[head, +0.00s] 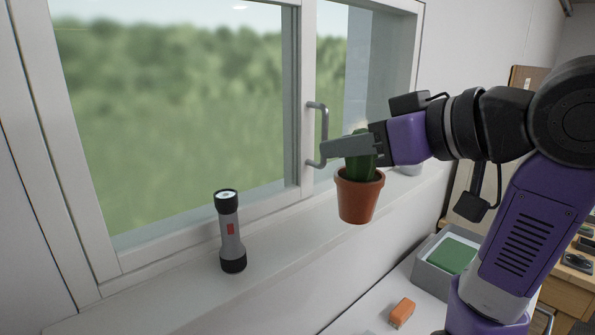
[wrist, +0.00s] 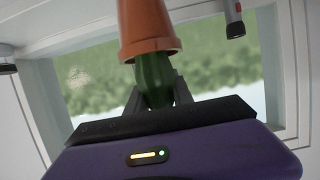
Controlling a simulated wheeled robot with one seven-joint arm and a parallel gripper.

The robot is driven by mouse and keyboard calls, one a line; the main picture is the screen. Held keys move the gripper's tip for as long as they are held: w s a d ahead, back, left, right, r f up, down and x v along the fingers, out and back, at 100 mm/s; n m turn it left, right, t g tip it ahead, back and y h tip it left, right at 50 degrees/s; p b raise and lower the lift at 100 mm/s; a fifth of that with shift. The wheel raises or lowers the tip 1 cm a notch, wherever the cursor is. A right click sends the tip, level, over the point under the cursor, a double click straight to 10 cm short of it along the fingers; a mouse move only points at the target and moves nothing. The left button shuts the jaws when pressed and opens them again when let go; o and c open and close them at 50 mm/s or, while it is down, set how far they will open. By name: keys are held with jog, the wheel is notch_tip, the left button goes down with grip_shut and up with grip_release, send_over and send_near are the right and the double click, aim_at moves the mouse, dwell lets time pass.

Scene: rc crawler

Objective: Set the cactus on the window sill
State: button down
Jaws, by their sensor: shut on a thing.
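The cactus is a green plant (head: 361,168) in a terracotta pot (head: 358,199). My gripper (head: 345,148) is shut on the green body, and the pot hangs upright below the fingers. In the head view the pot overlaps the front edge of the window sill (head: 290,235); its exact height above the sill is hard to tell. In the wrist view the cactus (wrist: 153,80) sits between the two fingers (wrist: 153,92), with the pot (wrist: 146,32) beyond it. The sill is pale and runs along under the window.
A grey and black flashlight (head: 231,235) stands upright on the sill at the left. A window handle (head: 320,135) sticks out close behind my gripper. A small object (head: 408,169) shows on the sill farther right. Below are an orange block (head: 402,313) and a grey box (head: 447,257).

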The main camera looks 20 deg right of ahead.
jog(key=p, duration=0.2)
send_over(284, 173)
jog(key=s+d, duration=0.1)
jog(key=s, duration=0.4)
jog(key=shift+w+d+r, duration=0.1)
jog(key=shift+d+r, duration=0.05)
jog(key=shift+d, duration=0.05)
jog(key=shift+w+f+p, duration=0.2)
jog(key=shift+w+f, duration=0.05)
jog(key=shift+f, duration=0.3)
jog(key=shift+w+f+p, duration=0.15)
jog(key=shift+w+f, duration=0.05)
jog(key=shift+f, duration=0.3)
jog(key=shift+a+f+p, duration=0.1)
jog(key=shift+f+p, duration=0.45)
jog(key=shift+f, duration=1.7)
jog(key=shift+w+f+p, duration=0.1)
jog(key=shift+f+p, duration=0.05)
jog(key=shift+p, duration=0.15)
jog(key=shift+w+f, duration=0.1)
jog(key=shift+f, duration=0.1)
jog(key=shift+f, duration=0.15)
jog(key=c, duration=1.4)
grip_release()
